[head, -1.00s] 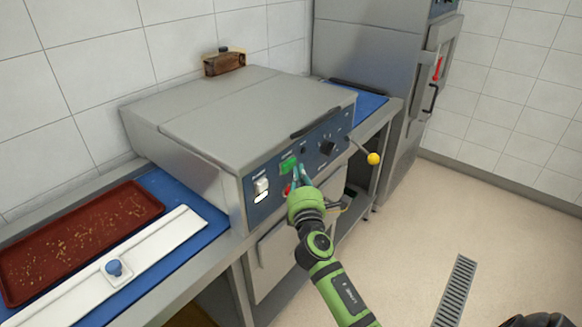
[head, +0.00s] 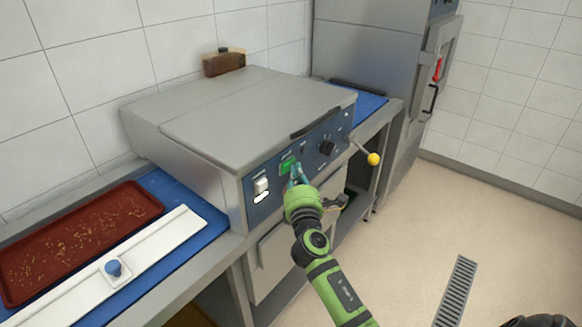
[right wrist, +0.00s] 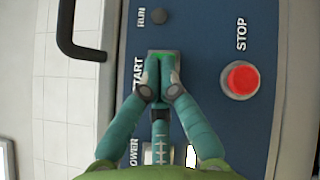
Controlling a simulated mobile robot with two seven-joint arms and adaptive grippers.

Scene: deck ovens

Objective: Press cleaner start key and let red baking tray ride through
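The tray cleaner (head: 250,115) is a steel box with a blue front panel. Its green START key (head: 287,166) shows beside my right gripper's fingertips (head: 297,172). In the right wrist view the fingers are closed together, their tips (right wrist: 160,64) over the green START key (right wrist: 164,54) and covering most of it; I cannot tell whether it is pressed in. The red baking tray (head: 75,240), with crumbs on it, lies flat on the blue belt (head: 178,190) left of the cleaner. My left gripper is not in view.
A red STOP button (right wrist: 240,79) sits right of START, and a dark RUN lamp (right wrist: 159,16) lies above. A white bar with a blue knob (head: 113,268) lies in front of the tray. A yellow-ball lever (head: 373,159) sticks out at the panel's right end.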

